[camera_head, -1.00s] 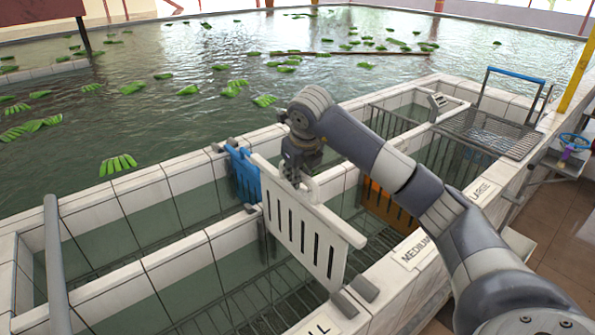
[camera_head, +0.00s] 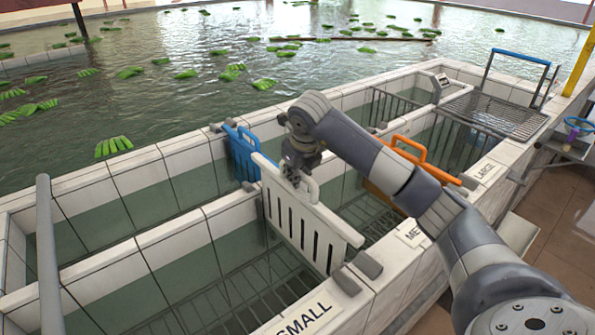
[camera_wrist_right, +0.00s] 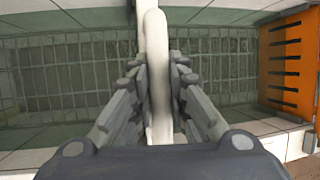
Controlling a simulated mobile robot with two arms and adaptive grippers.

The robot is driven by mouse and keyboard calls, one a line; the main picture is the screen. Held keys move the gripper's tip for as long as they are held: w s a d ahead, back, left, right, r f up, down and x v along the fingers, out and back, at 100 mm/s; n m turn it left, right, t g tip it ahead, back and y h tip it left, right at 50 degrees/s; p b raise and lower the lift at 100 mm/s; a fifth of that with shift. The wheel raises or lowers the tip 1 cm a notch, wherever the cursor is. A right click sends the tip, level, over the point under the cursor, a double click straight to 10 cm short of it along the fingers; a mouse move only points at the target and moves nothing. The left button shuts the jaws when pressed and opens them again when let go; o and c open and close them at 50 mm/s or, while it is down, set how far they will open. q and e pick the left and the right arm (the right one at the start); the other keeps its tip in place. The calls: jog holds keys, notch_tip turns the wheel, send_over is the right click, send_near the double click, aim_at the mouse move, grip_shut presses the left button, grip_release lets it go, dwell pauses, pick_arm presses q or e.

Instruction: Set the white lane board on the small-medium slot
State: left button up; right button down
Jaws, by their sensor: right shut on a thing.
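The white lane board (camera_head: 305,228) is a slatted panel with a top bar and a loop handle. It hangs upright across the tank channel, between the small and medium sections. My right gripper (camera_head: 297,178) is shut on its handle; the right wrist view shows the white handle (camera_wrist_right: 157,75) between the fingers (camera_wrist_right: 160,85). The slot's grey guide blocks (camera_head: 346,282) (camera_head: 368,264) sit on the near wall, close to the board's near end. The top bar looks above them; I cannot tell whether the board's edges are inside the guides. My left gripper is not in view.
A blue board (camera_head: 243,155) stands at the far wall, behind the white one. An orange board (camera_head: 440,176) stands to the right, partly behind my arm. Labels SMALL (camera_head: 303,313) and MEDIUM (camera_head: 411,235) lie on the near wall. A wire rack (camera_head: 495,113) is at the right.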

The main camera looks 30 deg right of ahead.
aim_at(298, 200)
jog(key=shift+f+b, duration=2.9)
jog(key=shift+f, duration=1.65)
jog(key=shift+f+b, duration=0.3)
jog(key=shift+f, duration=0.05)
grip_release()
jog(key=shift+p+v, duration=0.55)
jog(key=shift+v, duration=0.25)
jog(key=shift+p+v, duration=2.25)
jog(key=shift+v, duration=2)
